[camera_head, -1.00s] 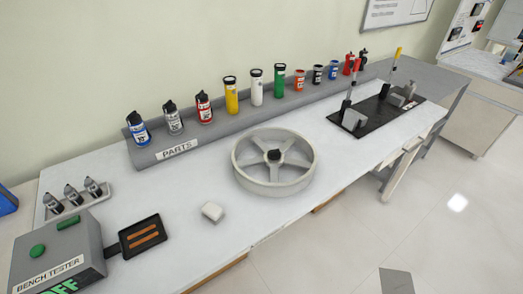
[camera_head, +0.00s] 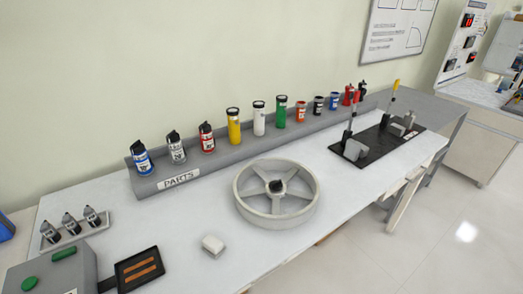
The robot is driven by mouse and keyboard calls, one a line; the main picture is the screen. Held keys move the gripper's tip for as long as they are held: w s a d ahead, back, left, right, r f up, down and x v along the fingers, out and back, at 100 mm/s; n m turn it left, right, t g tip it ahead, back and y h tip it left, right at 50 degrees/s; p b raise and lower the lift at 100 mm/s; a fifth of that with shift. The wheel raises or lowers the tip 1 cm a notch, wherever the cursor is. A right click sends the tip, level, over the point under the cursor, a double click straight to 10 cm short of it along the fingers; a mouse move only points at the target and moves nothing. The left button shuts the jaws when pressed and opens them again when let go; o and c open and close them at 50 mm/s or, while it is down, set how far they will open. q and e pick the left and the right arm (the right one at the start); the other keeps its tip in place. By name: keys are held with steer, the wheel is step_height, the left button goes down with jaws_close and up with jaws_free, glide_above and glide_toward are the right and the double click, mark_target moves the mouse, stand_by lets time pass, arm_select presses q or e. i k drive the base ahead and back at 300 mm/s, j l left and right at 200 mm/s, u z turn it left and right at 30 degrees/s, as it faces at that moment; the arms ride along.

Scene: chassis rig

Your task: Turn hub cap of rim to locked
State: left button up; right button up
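A grey five-spoked rim (camera_head: 248,209) lies flat on the white bench (camera_head: 180,228), near its front edge and right of the picture's middle. A small black hub cap (camera_head: 276,187) sits at its centre. The cap is too small here to tell its turn position or any lock mark. Neither of my grippers shows in the head view, and nothing touches the rim or the cap.
A grey shelf marked PARTS (camera_head: 178,180) with several bottles and cans runs along the wall behind the rim. A small white block (camera_head: 213,245) lies left of the rim. A black plate with two levers (camera_head: 372,148) stands right. The bench tester (camera_head: 50,275) is front left.

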mark_target(276, 185)
steer(key=i+l+u, duration=0.15)
steer(key=l, duration=0.25)
steer(key=i+l+u, duration=0.15)
steer(key=l, duration=0.3)
steer(key=i+l+u, duration=0.15)
steer(key=l, duration=0.3)
steer(key=i+l+u, duration=0.15)
steer(key=l, duration=0.3)
